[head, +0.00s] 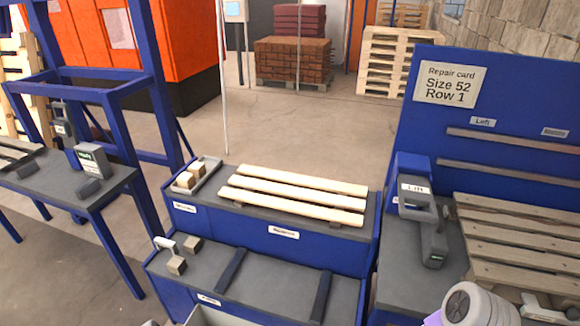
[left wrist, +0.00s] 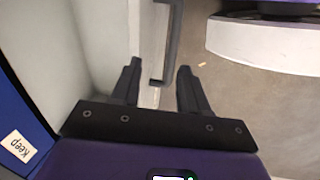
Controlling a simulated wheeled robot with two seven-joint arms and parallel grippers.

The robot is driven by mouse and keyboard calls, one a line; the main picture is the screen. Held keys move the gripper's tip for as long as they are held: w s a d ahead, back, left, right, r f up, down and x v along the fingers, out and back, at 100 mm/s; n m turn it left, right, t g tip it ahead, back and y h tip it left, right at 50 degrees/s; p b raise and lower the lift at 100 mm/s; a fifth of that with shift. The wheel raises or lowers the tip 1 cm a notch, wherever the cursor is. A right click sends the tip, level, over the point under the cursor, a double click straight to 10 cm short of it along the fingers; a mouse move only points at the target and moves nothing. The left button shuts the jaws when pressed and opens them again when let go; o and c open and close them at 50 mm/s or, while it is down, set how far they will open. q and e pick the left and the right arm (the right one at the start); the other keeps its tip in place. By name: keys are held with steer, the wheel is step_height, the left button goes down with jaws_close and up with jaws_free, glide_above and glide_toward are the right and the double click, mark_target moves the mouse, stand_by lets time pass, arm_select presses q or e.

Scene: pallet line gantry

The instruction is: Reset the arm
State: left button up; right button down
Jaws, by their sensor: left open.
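My left gripper (left wrist: 157,84) shows in the left wrist view with its two dark fingers spread apart. It is open. A dark grey bar handle (left wrist: 173,45) shows in the gap between the fingertips; I cannot tell how far below it is, and the fingers are not closed on it. A pale bin wall (left wrist: 105,40) runs along the left of the handle. In the head view my left gripper does not show. Only a grey and white link of my arm, with some purple, shows at the bottom right there; my right gripper is not seen.
A blue bench with pale slats (head: 295,191) and a small block tray (head: 208,176) stands centrally. A pale bin (head: 225,317) is at the front. At right, a grey pallet (head: 510,235) and a tool (head: 415,195) lie before a blue board (head: 410,120).

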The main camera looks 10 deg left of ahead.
arm_select(q)
steer(key=d+r+m+h, duration=0.1)
steer(key=d+r+m, duration=0.3)
steer(key=r, duration=0.3)
steer(key=w+d+r+m+g+h, duration=0.1)
steer(key=d+r+m, duration=0.3)
steer(key=r, duration=0.4)
steer(key=w+d+r+m+h, duration=0.1)
steer(key=d+r+m, duration=0.3)
steer(key=r, duration=0.3)
steer(key=shift+d+r, duration=0.15)
steer(key=shift+d, duration=0.55)
